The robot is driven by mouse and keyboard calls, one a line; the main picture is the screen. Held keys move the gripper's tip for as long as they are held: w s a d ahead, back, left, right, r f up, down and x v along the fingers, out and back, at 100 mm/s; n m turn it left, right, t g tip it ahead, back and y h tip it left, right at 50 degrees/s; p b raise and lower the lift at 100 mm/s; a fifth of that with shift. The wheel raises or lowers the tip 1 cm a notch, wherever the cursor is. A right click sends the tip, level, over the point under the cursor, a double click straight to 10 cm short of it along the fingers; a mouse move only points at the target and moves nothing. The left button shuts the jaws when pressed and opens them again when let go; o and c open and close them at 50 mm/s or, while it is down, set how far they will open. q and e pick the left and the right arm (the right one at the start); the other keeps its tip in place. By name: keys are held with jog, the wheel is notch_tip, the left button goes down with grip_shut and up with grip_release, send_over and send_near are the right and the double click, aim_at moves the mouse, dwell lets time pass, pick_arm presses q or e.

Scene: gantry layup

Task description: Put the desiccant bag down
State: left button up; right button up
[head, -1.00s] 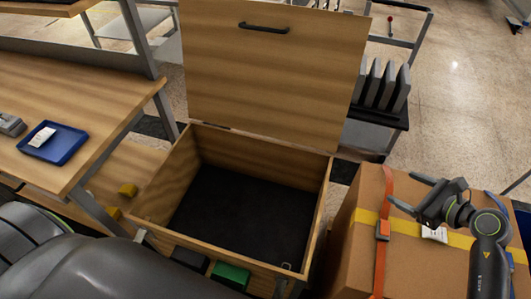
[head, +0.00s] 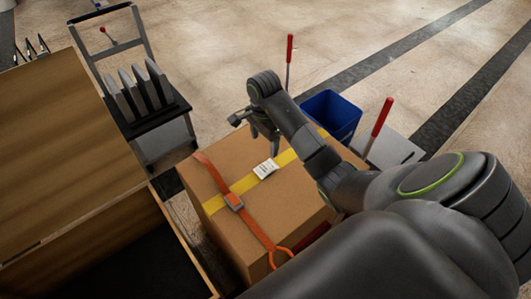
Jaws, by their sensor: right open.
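The desiccant bag (head: 265,169), a small white packet with printed marks, lies on top of the closed cardboard box (head: 222,168), across its yellow tape. My right gripper (head: 258,132) is open and empty, just beyond the bag over the far part of the box top. A gap shows between its fingers and the bag. Its arm reaches in from the right and hides part of the box's right side. My left gripper is not in view.
An orange strap with a buckle (head: 233,201) crosses the box top. An open wooden chest (head: 180,240) stands at left, its lid (head: 65,150) raised. A cart (head: 160,115) with dark upright plates stands behind. A blue bin (head: 332,113) and red-handled posts (head: 379,127) stand beyond the box.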

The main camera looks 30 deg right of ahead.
jog(key=b, duration=0.6)
send_over(264, 168)
notch_tip(264, 168, down, 7)
jog(key=shift+s+f, duration=0.15)
jog(key=shift+f+b, duration=0.6)
jog(key=shift+b, duration=0.2)
jog(key=shift+f, duration=0.5)
jog(key=f, duration=0.4)
jog(key=shift+w+f, duration=0.2)
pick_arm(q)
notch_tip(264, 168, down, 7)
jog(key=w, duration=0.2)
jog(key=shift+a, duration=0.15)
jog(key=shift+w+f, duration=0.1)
